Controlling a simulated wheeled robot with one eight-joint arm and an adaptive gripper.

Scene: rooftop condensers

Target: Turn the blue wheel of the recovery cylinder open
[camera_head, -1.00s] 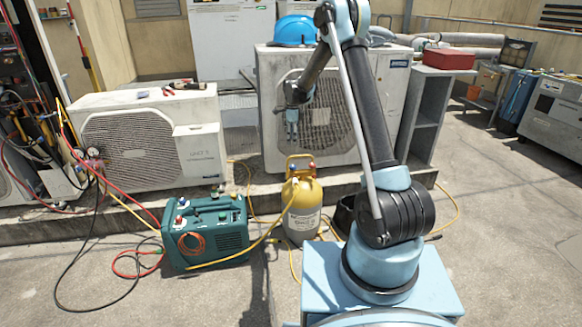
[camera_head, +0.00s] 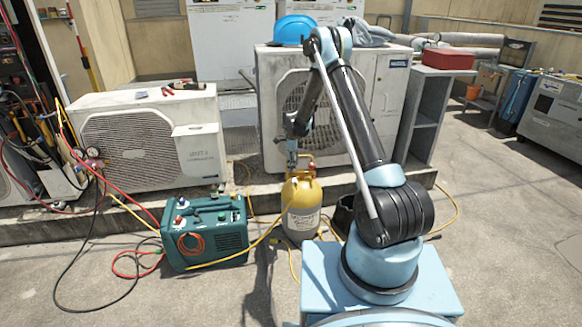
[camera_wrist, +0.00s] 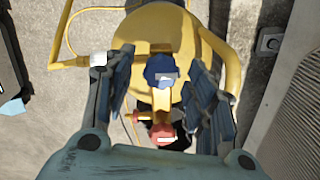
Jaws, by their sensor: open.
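The yellow and grey recovery cylinder (camera_head: 301,208) stands upright on the ground near the middle of the head view. My gripper (camera_head: 292,158) is just above its top, pointing down. In the wrist view the blue wheel (camera_wrist: 161,70) lies between the two open fingers of my gripper (camera_wrist: 160,88), with a gap on each side. A red wheel (camera_wrist: 162,134) sits below it in that view, on the same yellow valve body. The cylinder's yellow top (camera_wrist: 205,45) shows behind. In the head view my gripper hides the blue wheel.
A teal recovery machine (camera_head: 205,232) stands left of the cylinder, with a yellow hose between them. A black bucket-like thing (camera_head: 345,213) is close on the right. Condenser units (camera_head: 150,140) stand behind on a raised ledge. The yellow handle frame (camera_wrist: 235,70) is beside the right finger.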

